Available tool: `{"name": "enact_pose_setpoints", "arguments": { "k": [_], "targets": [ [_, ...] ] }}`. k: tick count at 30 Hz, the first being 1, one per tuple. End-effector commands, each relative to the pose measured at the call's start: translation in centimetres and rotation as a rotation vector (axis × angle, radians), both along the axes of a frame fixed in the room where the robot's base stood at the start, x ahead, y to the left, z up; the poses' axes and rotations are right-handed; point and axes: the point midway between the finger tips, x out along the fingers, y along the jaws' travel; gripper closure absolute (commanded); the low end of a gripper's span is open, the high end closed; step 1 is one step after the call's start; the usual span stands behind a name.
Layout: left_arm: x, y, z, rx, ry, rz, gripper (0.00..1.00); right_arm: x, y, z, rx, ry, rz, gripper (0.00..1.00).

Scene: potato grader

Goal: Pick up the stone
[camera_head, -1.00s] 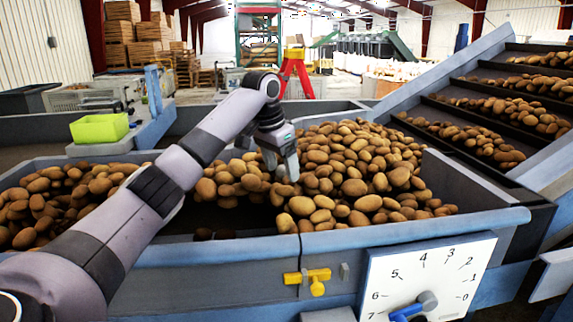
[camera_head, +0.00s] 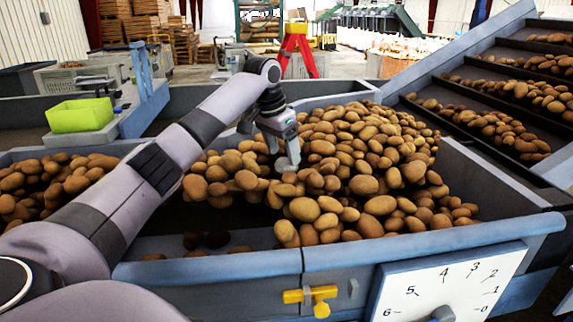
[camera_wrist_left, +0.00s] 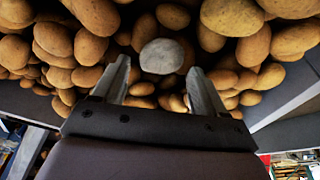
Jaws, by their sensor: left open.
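The stone (camera_wrist_left: 161,56) is a pale grey, rounded lump among brown potatoes in the left wrist view. It lies just beyond and between the two fingertips of my left gripper (camera_wrist_left: 160,78), which is open with nothing held. In the head view my left gripper (camera_head: 288,155) points down into the potato pile (camera_head: 350,150), left of its middle. I cannot clearly make out the stone in the head view, where the fingers and potatoes crowd that spot. My right gripper is not in view.
The blue-grey trough's front wall (camera_head: 220,270) carries a yellow latch (camera_head: 311,296) and a white dial (camera_head: 450,285). A sloped conveyor (camera_head: 500,100) with potatoes rises at right. A green bin (camera_head: 80,115) stands at back left. Bare trough floor shows left of the pile.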

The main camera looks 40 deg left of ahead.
Motion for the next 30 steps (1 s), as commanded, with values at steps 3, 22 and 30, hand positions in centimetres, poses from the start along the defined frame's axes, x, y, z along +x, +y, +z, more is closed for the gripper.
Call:
{"name": "enact_pose_setpoints", "arguments": {
  "k": [3,22,30],
  "targets": [
    [0.2,0.2,-2.0,0.001,0.006,0.001,0.28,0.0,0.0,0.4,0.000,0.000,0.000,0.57],
    [0.8,0.0,-3.5,0.001,-0.001,0.000,0.76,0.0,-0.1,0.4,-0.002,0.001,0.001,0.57],
    [0.8,0.0,-3.3,0.001,-0.002,0.000,0.76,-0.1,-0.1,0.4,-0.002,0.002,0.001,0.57]
  ]
}}
